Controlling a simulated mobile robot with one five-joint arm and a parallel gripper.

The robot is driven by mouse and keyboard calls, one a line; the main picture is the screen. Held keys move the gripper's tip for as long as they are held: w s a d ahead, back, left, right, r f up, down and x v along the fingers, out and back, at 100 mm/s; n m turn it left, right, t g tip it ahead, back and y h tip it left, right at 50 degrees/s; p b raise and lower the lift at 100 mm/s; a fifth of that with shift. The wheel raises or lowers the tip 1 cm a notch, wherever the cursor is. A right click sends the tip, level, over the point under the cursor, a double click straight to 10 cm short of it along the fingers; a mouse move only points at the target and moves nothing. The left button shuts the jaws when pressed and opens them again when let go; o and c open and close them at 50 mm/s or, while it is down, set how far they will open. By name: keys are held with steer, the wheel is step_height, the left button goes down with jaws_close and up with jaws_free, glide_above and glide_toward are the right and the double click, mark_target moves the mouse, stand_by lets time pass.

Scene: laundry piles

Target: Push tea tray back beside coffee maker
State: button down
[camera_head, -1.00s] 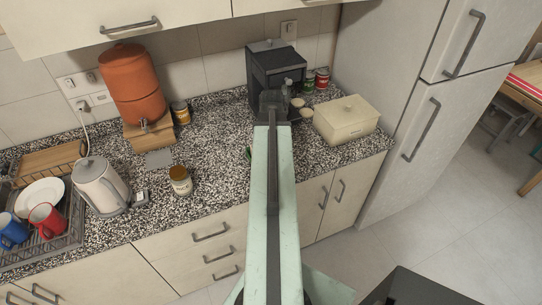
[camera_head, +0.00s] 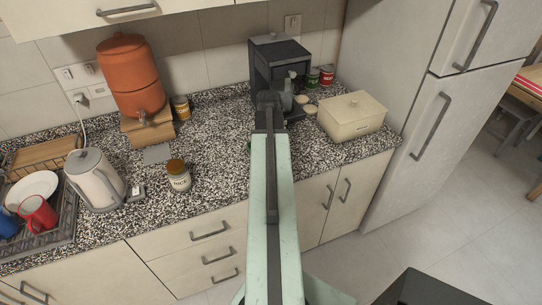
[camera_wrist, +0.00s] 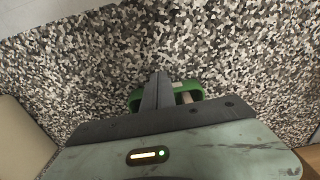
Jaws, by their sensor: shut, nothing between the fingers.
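The black coffee maker (camera_head: 285,52) stands against the tiled wall at the back of the speckled counter. My gripper (camera_head: 270,103) is in front of it in the head view, partly overlapping its lower front. In the wrist view the closed, empty fingers (camera_wrist: 159,88) point over the counter. A green curved object (camera_wrist: 196,89) lies beneath and around the fingers, mostly hidden by them. It may be the tea tray, but I cannot tell, nor whether the fingers touch it. In the head view only a small green sliver shows left of my arm.
A cream lidded box (camera_head: 351,114) stands right of the coffee maker, near the fridge (camera_head: 432,120). Red and green cans (camera_head: 320,77) are behind it. A brown-lidded jar (camera_head: 178,176), a kettle (camera_head: 96,182) and an orange dispenser (camera_head: 130,75) stand left. The counter between the jar and my arm is clear.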

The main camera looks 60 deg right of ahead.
steer(key=w+d, duration=0.3)
steer(key=w, duration=0.2)
steer(key=w+d, duration=0.4)
steer(key=w, duration=0.1)
steer(key=w+d, duration=0.3)
steer(key=w, duration=0.2)
steer(key=shift+w+d, duration=0.25)
steer(key=shift+w, duration=0.05)
steer(key=shift+s, duration=0.1)
steer(key=shift+s+a, duration=0.4)
steer(key=shift+a, duration=0.05)
steer(key=shift+s+a, duration=1.05)
steer(key=shift+s, duration=0.2)
step_height(320, 180, up, 10)
steer(key=p, duration=1)
steer(key=shift+d, duration=0.35)
